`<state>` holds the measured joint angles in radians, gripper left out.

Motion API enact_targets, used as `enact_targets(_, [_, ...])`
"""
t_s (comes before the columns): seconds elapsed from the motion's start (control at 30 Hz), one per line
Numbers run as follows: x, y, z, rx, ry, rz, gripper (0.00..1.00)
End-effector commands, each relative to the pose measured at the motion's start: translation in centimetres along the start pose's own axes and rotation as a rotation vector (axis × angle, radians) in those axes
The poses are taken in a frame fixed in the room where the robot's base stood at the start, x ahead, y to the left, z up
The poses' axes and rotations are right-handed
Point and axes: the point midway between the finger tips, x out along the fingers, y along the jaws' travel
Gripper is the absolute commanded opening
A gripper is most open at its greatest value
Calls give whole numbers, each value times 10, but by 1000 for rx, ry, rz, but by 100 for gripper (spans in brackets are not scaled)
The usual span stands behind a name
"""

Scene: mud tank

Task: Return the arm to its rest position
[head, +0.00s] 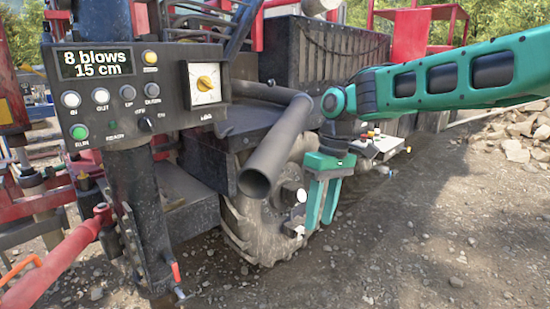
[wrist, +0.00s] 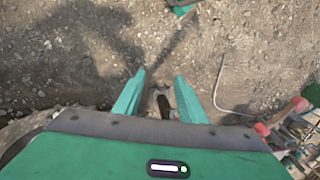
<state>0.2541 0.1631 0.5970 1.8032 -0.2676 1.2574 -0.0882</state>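My gripper (head: 322,205) hangs from my green arm, pointing down at the right of a dark open pipe. Its two green fingers stand apart with nothing between them. In the wrist view the gripper (wrist: 160,95) also shows open, with bare gravel past the fingertips. My arm reaches in from the right edge of the head view and is bent at the wrist. A small dark object shows between the finger bases in the wrist view; I cannot tell what it is.
The dark pipe (head: 270,150) and a muddy wheel (head: 255,225) are close left of my gripper. A control panel (head: 140,90) reads "8 blows 15 cm". A small panel with knobs (head: 375,146) sits behind my gripper. Gravel ground (head: 430,230) is open at right; rocks (head: 515,140) lie beyond.

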Motion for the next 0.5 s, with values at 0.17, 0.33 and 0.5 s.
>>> enact_targets(0.17, [3,52,89,295,-4,105,38])
enact_targets(0.33, [8,86,184,581,19,167,38])
enact_targets(0.5, [22,97,282,856,59,191,38])
